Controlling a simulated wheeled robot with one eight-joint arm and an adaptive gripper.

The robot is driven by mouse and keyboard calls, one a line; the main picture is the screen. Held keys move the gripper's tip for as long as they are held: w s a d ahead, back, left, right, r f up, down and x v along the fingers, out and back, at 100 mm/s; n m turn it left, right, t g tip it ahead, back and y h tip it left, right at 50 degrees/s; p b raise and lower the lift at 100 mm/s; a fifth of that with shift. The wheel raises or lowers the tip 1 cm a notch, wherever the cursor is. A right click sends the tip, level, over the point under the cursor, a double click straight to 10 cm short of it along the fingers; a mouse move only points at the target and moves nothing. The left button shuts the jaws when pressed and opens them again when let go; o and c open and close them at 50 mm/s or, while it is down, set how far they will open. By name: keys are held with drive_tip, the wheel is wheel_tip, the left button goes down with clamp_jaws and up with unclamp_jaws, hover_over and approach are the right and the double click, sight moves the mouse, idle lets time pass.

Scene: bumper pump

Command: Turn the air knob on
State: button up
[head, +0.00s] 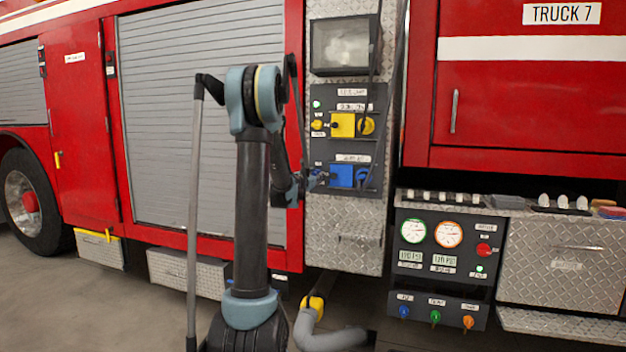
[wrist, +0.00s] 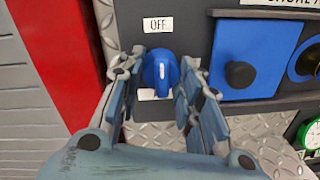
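A blue knob (wrist: 160,70) with a raised grip sits on a dark panel in the wrist view. In the head view my gripper (head: 303,183) is at the left edge of the lower blue-fitted panel, and the knob is largely hidden there. No label reading AIR is legible.
A blue square plate with a black knob (wrist: 240,74) is just right of my gripper. Yellow controls (head: 343,125) are on the panel above. A gauge panel (head: 443,250) with small blue, green and orange knobs stands lower right. A grey shutter (head: 170,120) is to the left.

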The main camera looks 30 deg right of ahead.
drive_tip(key=shift+m, duration=0.3)
drive_tip(key=m, duration=0.8)
drive_tip(key=m+y, duration=0.1)
drive_tip(key=m, duration=0.7)
drive_tip(key=shift+s+r+m, duration=0.1)
drive_tip(key=shift+s+m, duration=0.1)
drive_tip(key=shift+m, duration=0.1)
idle(0.6)
drive_tip(key=o, duration=1.1)
drive_tip(key=shift+w, duration=0.1)
